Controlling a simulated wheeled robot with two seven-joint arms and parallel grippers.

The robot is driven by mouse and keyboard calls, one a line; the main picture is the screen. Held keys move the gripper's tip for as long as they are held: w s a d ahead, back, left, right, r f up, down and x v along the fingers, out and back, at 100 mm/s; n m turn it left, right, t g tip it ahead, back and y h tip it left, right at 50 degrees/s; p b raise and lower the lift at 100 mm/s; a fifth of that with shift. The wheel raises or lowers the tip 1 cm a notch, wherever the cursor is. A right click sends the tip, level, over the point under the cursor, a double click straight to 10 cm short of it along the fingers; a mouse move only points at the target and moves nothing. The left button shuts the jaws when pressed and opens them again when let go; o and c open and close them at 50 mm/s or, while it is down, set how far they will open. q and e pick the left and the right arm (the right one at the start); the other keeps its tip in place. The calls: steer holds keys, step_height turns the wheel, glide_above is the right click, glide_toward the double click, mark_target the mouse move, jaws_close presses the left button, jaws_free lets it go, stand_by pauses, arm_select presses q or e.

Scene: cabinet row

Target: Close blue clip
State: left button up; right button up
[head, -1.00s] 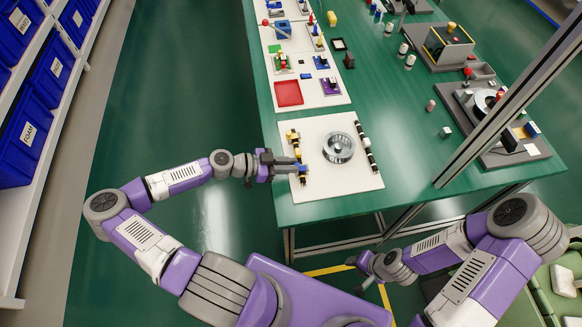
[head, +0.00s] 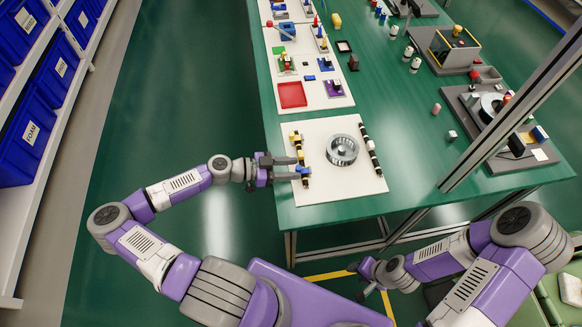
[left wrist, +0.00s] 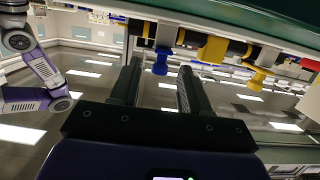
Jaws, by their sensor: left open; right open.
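The blue clip (left wrist: 162,62) hangs on a dark horizontal rod (left wrist: 200,42) in the left wrist view, beyond and between the fingertips. In the head view the blue clip (head: 303,171) is a small spot at the near end of the left rod on the white board (head: 322,190). My left gripper (left wrist: 155,75) is open, with its fingers pointing at the clip; in the head view it (head: 299,168) reaches in at the board's left edge. I cannot tell whether a finger touches the clip. My right gripper (head: 362,280) is open, low beside the table, away from the board.
Yellow clips (left wrist: 258,75) sit on the same rod to the right of the blue one. A silver round part (head: 342,150) stands mid-board, with a second dark rod (head: 370,150) right of it. A red tray (head: 292,95) lies behind. A diagonal metal post (head: 510,100) rises at right.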

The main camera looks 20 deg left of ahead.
arm_select(q)
steer(key=v, duration=0.7)
steer(key=shift+p, duration=0.45)
